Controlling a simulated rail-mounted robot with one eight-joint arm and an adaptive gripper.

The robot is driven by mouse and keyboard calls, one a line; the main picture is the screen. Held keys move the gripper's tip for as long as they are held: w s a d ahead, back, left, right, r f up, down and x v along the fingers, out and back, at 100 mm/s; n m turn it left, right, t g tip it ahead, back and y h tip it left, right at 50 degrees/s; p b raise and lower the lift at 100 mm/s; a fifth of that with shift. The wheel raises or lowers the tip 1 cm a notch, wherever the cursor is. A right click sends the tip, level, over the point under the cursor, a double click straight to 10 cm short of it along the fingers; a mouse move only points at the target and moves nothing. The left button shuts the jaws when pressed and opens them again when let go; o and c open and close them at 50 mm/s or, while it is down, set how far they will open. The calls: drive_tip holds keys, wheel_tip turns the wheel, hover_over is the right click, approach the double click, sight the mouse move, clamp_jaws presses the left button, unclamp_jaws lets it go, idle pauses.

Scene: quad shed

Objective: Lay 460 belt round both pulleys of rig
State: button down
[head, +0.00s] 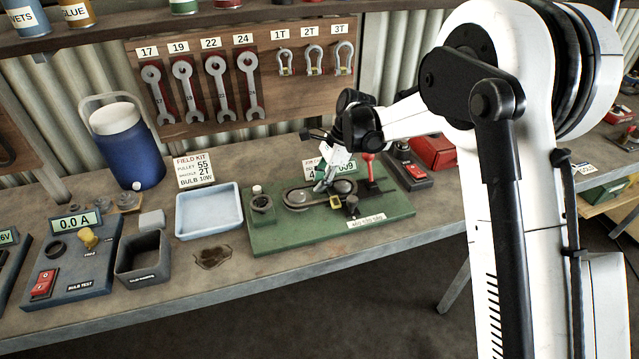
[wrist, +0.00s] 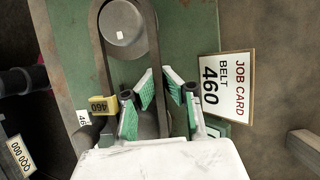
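The rig is a green board (head: 275,240) on the bench with two grey pulleys; one pulley (wrist: 125,28) shows clearly in the wrist view. The dark 460 belt (wrist: 99,62) forms a long loop around that pulley. At the other pulley (wrist: 149,124), my fingers hide much of the loop, so I cannot tell how it sits there. A yellow 460 tag (wrist: 103,106) is on the belt's left strand. My gripper (wrist: 160,88) is over the belt, its green-padded fingers apart, the right strand passing between them. In the head view my gripper (head: 322,187) is low over the pulleys.
A job card (wrist: 223,85) reading belt 460 stands beside the board. A red-knobbed lever (head: 367,160) rises at the back of the rig. A blue tray (head: 209,232) and a grey bin (head: 143,262) stand to the left. The bench front is mostly clear.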

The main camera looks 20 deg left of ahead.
drive_tip(key=c, duration=1.8)
unclamp_jaws()
drive_tip(key=shift+c, duration=0.2)
drive_tip(key=shift+r, duration=0.1)
drive_tip(key=v, duration=1.1)
drive_tip(key=shift+r, duration=0.15)
drive_tip(key=s+d+r+n+t+b, duration=0.1)
drive_tip(key=s+d+r+n+t, duration=0.1)
drive_tip(key=s+d+r, duration=0.35)
drive_tip(key=s+d+r+n+t+h, duration=0.1)
drive_tip(key=s+d+r, duration=0.1)
drive_tip(key=d, duration=0.6)
drive_tip(key=s+d+r+n+t+b, duration=0.1)
drive_tip(key=s+d+r+n+t, duration=0.1)
drive_tip(key=s+d+r, duration=0.3)
drive_tip(key=s+d+f+n+t+h+b, duration=0.1)
drive_tip(key=s+d+f+n+t, duration=0.4)
drive_tip(key=s+d, duration=1.2)
wheel_tip(320, 180, down, 2)
drive_tip(key=shift+s+f+n+h, duration=0.15)
drive_tip(key=shift+s+n+h, duration=0.2)
drive_tip(key=shift+n+h, duration=0.4)
